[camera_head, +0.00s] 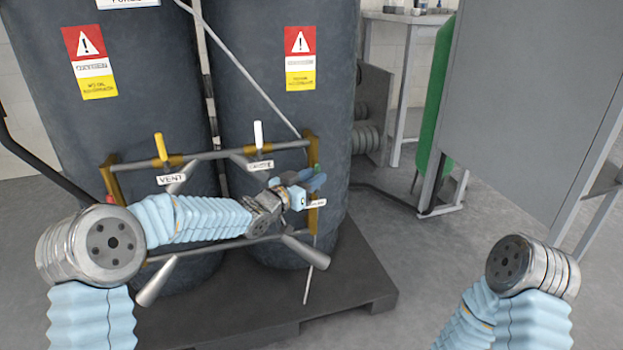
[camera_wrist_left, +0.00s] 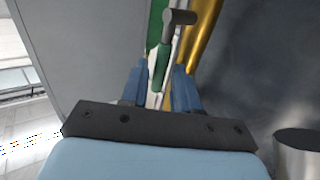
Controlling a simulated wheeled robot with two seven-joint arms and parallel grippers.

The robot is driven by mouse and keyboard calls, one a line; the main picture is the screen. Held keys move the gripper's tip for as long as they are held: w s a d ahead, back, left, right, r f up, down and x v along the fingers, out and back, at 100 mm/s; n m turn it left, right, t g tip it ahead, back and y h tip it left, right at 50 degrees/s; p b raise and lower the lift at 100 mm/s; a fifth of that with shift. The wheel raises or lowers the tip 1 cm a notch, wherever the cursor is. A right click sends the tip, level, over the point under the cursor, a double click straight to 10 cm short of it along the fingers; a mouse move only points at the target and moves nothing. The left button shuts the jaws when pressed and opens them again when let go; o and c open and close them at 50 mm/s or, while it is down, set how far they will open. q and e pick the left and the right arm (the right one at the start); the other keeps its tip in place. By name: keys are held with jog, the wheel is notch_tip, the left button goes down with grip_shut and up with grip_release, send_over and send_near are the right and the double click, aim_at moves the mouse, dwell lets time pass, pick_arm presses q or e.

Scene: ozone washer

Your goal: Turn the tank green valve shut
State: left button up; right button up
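The tank's green valve shows as a small green piece (camera_head: 316,168) at the right end of the pipe rack in the head view, mostly hidden by my left gripper (camera_head: 314,184). In the left wrist view its green handle (camera_wrist_left: 162,62) stands beside a brass post, with a dark grey cylindrical part above it. My left gripper (camera_wrist_left: 160,72) has its two blue fingers apart, one on each side of the green handle, with visible gaps. I cannot tell whether either finger touches it. My right gripper is out of view.
A yellow valve handle (camera_head: 160,146) and a white one (camera_head: 258,134) stand on the upper pipe. Two dark tanks (camera_head: 285,60) stand behind on a black pallet (camera_head: 350,290). A grey cabinet (camera_head: 520,100) is at right. The floor between pallet and cabinet is mostly clear.

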pick_arm(q)
grip_shut()
